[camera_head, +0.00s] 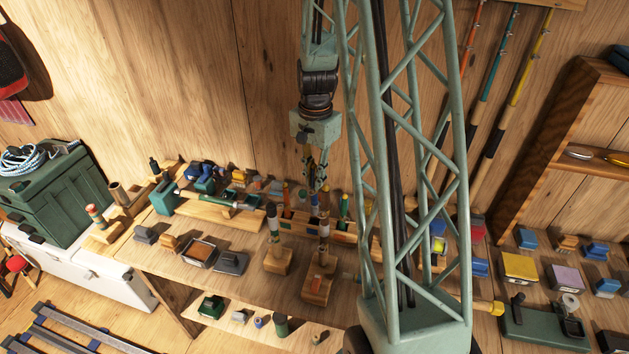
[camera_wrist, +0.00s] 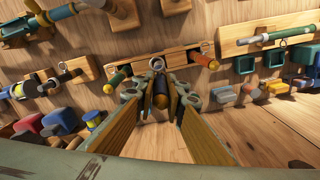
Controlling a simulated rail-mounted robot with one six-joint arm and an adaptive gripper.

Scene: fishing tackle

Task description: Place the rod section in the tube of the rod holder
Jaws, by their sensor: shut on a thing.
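My gripper (camera_head: 318,178) points down above the back part of the workbench. In the wrist view its jaws (camera_wrist: 160,97) are shut on a slim dark rod section (camera_wrist: 160,88) with a brown-orange end, seen nearly end-on. The lower part of the rod section is hidden. Below and around it is a wooden rack (camera_wrist: 185,60) with dark slots, which also shows in the head view (camera_head: 342,231). A green piece and an orange piece stand in it. In front of the rack are two wooden blocks (camera_head: 277,260) (camera_head: 317,288) with upright pieces. I cannot tell which is the rod holder.
A long wooden stand with a green rod (camera_head: 222,202) lies left of the rack. A small tray (camera_head: 199,253) and several small boxes are on the bench. A green case (camera_head: 58,190) stands at the far left. Long rods (camera_head: 495,90) lean on the back wall.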

